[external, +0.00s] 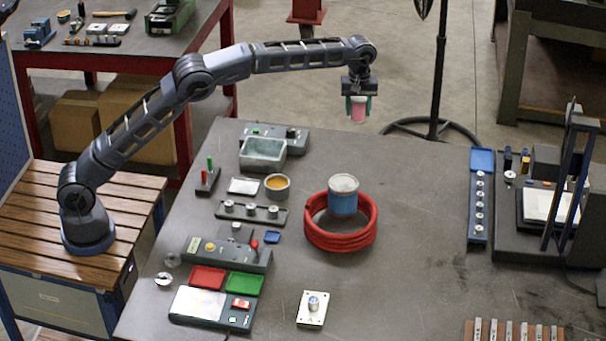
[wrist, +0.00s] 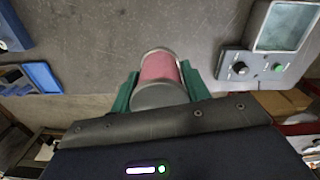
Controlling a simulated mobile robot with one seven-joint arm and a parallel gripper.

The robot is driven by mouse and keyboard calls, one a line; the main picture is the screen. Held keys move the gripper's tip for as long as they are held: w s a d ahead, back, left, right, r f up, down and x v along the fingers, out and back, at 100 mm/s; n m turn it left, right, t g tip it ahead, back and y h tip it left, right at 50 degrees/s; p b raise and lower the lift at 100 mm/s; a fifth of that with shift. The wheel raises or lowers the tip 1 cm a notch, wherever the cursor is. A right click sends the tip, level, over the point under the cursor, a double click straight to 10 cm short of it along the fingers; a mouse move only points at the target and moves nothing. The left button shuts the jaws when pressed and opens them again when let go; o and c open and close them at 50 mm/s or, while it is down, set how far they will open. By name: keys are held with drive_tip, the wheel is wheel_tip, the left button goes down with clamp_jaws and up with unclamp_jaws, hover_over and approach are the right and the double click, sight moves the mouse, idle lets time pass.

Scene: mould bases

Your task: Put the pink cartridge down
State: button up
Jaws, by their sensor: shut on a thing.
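The pink cartridge (external: 358,110) is held in my gripper (external: 358,104), in the air above the far edge of the grey table. In the wrist view the pink cartridge (wrist: 160,72) has grey end caps and sits between the two green fingers of my gripper (wrist: 158,85), which are shut on it. It hangs roughly upright in the external view, clear of any surface.
A red coiled hose (external: 340,245) surrounds a blue can (external: 343,197) mid-table. Left of it stand a grey bin device (external: 262,152), an orange-filled cup (external: 277,187), a rack of metal pieces (external: 251,212) and red and green trays (external: 208,278). The table right of the coil is clear.

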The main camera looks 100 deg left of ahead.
wheel_tip(320, 180, down, 20)
drive_tip(key=shift+r, duration=0.1)
idle(0.6)
drive_tip(key=shift+f, duration=0.2)
drive_tip(key=o, duration=1.1)
drive_tip(key=shift+c, duration=0.2)
